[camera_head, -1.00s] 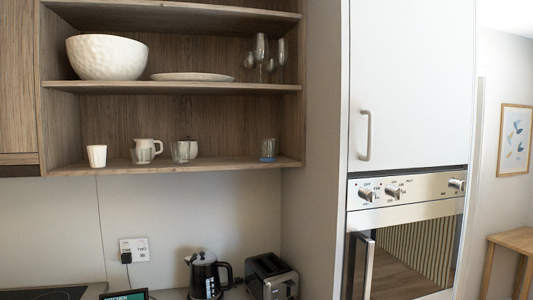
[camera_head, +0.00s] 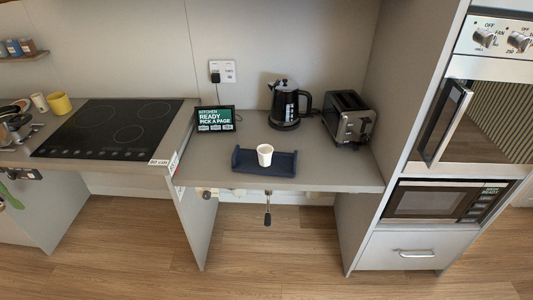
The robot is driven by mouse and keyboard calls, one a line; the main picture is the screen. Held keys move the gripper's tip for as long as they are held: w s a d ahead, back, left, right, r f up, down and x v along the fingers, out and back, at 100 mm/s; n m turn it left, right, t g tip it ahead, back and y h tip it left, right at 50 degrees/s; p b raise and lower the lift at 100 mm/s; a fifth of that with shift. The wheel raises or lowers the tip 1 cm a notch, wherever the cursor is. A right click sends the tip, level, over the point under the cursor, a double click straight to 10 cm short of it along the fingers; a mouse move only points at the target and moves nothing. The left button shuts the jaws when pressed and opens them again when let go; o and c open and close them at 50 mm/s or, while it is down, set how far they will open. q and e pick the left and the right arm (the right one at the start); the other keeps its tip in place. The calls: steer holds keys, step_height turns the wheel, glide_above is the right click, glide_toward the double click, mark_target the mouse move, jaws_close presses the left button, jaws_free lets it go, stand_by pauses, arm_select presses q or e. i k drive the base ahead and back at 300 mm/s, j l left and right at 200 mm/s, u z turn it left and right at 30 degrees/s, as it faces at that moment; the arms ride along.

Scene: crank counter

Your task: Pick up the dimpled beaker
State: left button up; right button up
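A small white beaker (camera_head: 264,155) stands upright on a dark blue tray (camera_head: 252,168) near the front edge of the counter. It is too small to tell whether its surface is dimpled. Another pale beaker (camera_head: 39,102) stands at the far left, beside a yellow mug (camera_head: 59,103); its surface is also unclear. Neither of my grippers is in view.
A tablet (camera_head: 215,119), black kettle (camera_head: 285,105) and toaster (camera_head: 349,118) stand behind the tray on the counter (camera_head: 315,172). A crank handle (camera_head: 267,213) hangs below its front edge. A black hob (camera_head: 108,128) lies left; an oven (camera_head: 480,100) stands right.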

mark_target(265, 152)
steer(key=i+l+u, duration=0.1)
steer(key=i+l, duration=0.7)
steer(key=i, duration=0.1)
